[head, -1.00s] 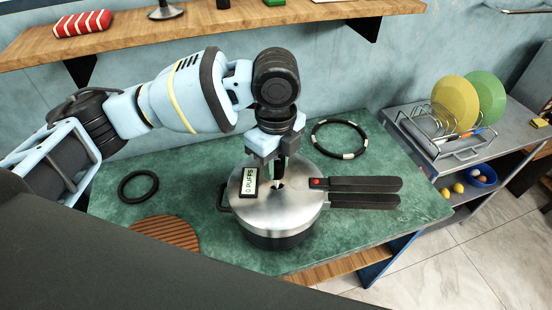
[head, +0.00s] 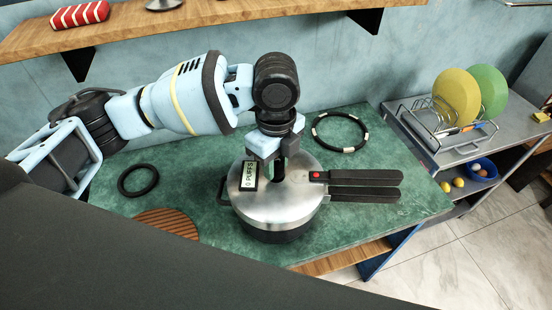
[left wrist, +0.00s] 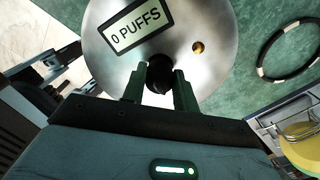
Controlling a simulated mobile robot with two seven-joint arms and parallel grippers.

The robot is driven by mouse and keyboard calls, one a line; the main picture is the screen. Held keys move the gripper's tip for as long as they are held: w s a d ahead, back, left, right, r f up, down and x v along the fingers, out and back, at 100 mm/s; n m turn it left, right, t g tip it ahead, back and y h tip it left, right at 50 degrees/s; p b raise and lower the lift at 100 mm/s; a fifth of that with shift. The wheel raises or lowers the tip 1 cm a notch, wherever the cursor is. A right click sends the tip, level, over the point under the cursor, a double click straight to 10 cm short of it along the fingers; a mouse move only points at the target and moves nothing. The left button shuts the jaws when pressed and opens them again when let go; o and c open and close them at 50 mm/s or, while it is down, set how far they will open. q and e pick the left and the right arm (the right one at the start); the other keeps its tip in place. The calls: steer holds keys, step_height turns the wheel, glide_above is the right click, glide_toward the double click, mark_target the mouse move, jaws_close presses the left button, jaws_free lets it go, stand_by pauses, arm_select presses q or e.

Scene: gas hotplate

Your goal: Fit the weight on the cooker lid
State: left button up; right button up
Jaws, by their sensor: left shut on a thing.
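The pressure cooker (head: 285,228) stands on the green counter, its steel lid (head: 290,207) on top and its two black handles pointing right. My left gripper (head: 278,178) points down over the middle of the lid. It is shut on the small black weight (left wrist: 159,75), which shows between the fingertips in the left wrist view. The weight is at or just above the lid's centre; the fingers hide its underside, so I cannot tell whether it is seated. A "0 PUFFS" label (head: 249,176) lies beside the gripper on the lid. A small brass fitting (left wrist: 198,47) is also on the lid.
A black ring (head: 138,167) and a brown slatted mat (head: 166,223) lie left of the cooker. A larger banded ring (head: 340,117) lies behind it. A dish rack (head: 445,140) stands on the right shelf unit. A wooden shelf (head: 215,20) runs above.

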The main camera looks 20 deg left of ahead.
mark_target(276, 163)
arm_select(q)
steer(key=shift+f, duration=0.3)
steer(key=o, duration=1.1)
step_height(276, 163, up, 8)
steer(key=shift+f, duration=0.1)
steer(key=shift+s+f, duration=0.1)
stand_by(0.4)
